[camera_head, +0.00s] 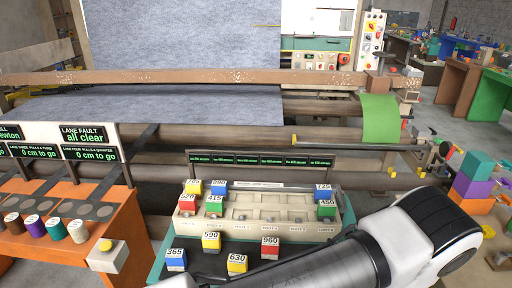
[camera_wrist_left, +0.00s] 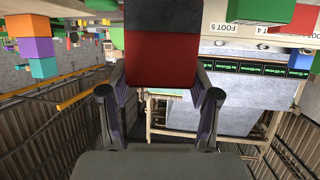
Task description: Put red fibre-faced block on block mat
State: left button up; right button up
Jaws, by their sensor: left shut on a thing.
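A red block (camera_wrist_left: 160,62) with a dark grey band at its far end is held between the two fingers of my left gripper (camera_wrist_left: 160,78) in the left wrist view. The gripper is shut on it. This gripper and the held block do not show in the head view. No separate thing is clearly recognisable as the block mat; a teal-edged board (camera_head: 343,222) with numbered blocks stands at the centre bottom of the head view. A white and grey arm of mine crosses the lower right there, its gripper out of view.
A pale rack (camera_head: 240,229) on the board holds several numbered blocks. Blue (camera_head: 175,258), yellow (camera_head: 237,264) and red (camera_head: 270,249) blocks stand in front of it. An orange bench (camera_head: 120,215) with spools is at left. Stacked coloured blocks (camera_head: 474,188) stand at right.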

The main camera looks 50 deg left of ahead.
pick_arm(q)
jog(key=shift+d+f+n+g+y, duration=0.1)
jog(key=shift+f+n+g+y, duration=0.4)
jog(key=shift+f+n+y, duration=0.15)
jog(key=shift+s+d+n+g+y, duration=0.1)
jog(key=shift+s+n+g+y, duration=0.05)
jog(key=shift+n+g+y, duration=0.15)
jog(key=shift+s+d, duration=0.1)
jog(key=shift+s, duration=0.15)
jog(key=shift+a, duration=0.25)
jog(key=b+x, duration=0.2)
jog(key=x, duration=0.3)
jog(key=b+x, duration=0.3)
jog(key=x, duration=0.3)
jog(key=r+b+x, duration=0.1)
jog(key=b+x, duration=0.2)
jog(key=x, duration=0.2)
jog(key=shift+w+a, duration=0.35)
jog(key=shift+w, duration=0.1)
jog(key=shift+f, duration=0.15)
jog(key=o, duration=1.3)
pick_arm(e)
notch_tip(320, 180, down, 8)
jog(key=shift+s+d+f, duration=0.2)
jog(key=shift+s+d, duration=0.05)
